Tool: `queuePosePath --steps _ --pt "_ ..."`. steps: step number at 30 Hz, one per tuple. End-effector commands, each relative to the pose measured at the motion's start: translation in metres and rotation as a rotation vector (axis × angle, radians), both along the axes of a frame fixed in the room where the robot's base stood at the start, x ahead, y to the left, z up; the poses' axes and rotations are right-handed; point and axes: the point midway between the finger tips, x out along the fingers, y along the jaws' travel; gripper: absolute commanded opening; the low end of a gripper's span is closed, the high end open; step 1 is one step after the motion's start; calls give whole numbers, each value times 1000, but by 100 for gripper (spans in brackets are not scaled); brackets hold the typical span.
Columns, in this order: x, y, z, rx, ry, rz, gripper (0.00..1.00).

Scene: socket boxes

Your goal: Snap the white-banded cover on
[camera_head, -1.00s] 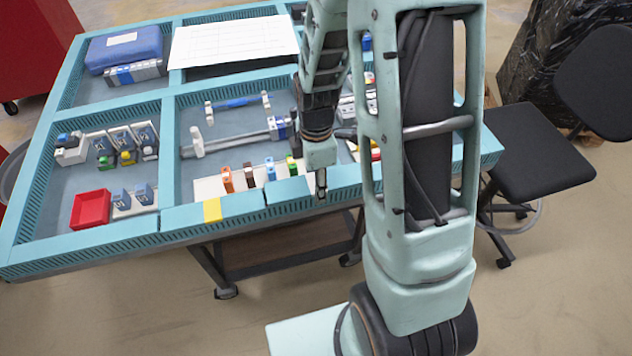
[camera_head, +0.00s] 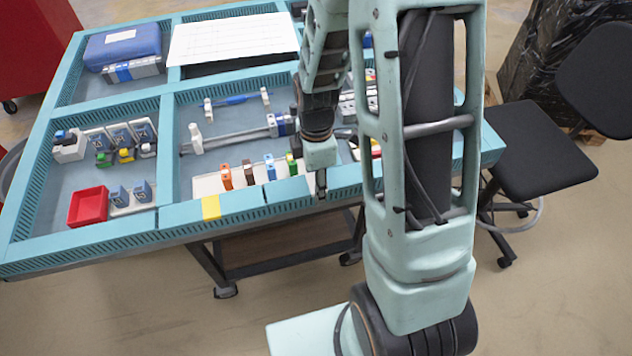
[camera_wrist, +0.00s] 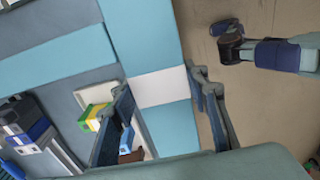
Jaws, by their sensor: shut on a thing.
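The white-banded cover is a long teal strip with a white band (camera_wrist: 163,88) across its middle, seen in the wrist view. My gripper (camera_wrist: 158,82) straddles it at the band, one finger on each side, and is shut on it. In the head view my gripper (camera_head: 320,185) is at the table's front rim, and a teal cover length (camera_head: 288,191) shows to its left. The white band cannot be made out there behind my gripper. The cover lies along the front rim; I cannot tell whether it is fully seated. Its lower end is hidden in the wrist view.
A yellow-banded cover (camera_head: 211,207) lies on the front rim further left. Several small coloured blocks, including an orange one (camera_head: 226,177), stand just behind the rim. A red bin (camera_head: 88,206) is at the left. A black chair (camera_head: 540,150) stands at the right.

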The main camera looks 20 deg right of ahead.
Motion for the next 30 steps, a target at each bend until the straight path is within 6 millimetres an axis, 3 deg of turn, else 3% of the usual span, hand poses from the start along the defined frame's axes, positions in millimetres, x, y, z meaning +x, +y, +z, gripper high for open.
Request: queuePosePath --steps 4,5,9,16,20,30 --pt "-1 0 -1 0 2 0 0" --pt "-1 0 -1 0 2 0 45" --pt "-1 0 -1 0 2 0 61" --pt "0 0 -1 0 1 0 64" --pt "0 0 -1 0 1 0 77" --pt "0 0 3 0 0 0 77"
